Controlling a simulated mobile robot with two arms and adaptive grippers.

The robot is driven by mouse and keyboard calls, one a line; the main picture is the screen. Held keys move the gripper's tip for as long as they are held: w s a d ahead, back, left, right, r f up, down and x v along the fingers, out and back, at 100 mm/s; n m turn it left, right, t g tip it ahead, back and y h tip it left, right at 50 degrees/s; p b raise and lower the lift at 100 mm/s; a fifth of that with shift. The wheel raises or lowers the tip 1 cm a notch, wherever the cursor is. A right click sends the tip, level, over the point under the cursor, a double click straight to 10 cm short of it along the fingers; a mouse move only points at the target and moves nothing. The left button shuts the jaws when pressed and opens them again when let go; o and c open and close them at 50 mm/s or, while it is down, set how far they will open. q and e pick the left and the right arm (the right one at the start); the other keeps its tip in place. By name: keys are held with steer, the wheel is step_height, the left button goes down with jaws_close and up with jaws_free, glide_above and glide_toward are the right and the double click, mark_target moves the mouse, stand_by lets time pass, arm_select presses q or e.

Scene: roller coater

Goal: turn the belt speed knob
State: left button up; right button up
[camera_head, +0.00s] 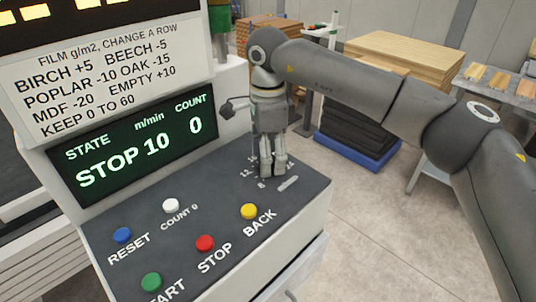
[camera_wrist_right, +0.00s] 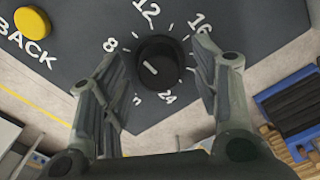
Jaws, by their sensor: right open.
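The belt speed knob (camera_wrist_right: 158,62) is a round black knob with a short white pointer line, seen in the right wrist view. White tick marks and numbers such as 8, 12, 16 and 24 ring it on the dark panel. My right gripper (camera_wrist_right: 155,58) is open, with one finger on each side of the knob. It points down over the panel's right part in the head view (camera_head: 268,170) and hides the knob there. Whether the fingers touch the knob, I cannot tell. My left gripper is not in view.
The dark control panel (camera_head: 205,272) carries blue, white, yellow, red and green buttons; the yellow BACK button (camera_head: 249,211) is closest to my gripper. The screen (camera_head: 135,145) reads STOP, 10 m/min, count 0. Stacked boards (camera_head: 405,62) stand behind my arm.

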step_height(320, 180, up, 12)
steer(key=shift+f, duration=0.15)
steer(key=shift+f, duration=0.1)
stand_by(0.4)
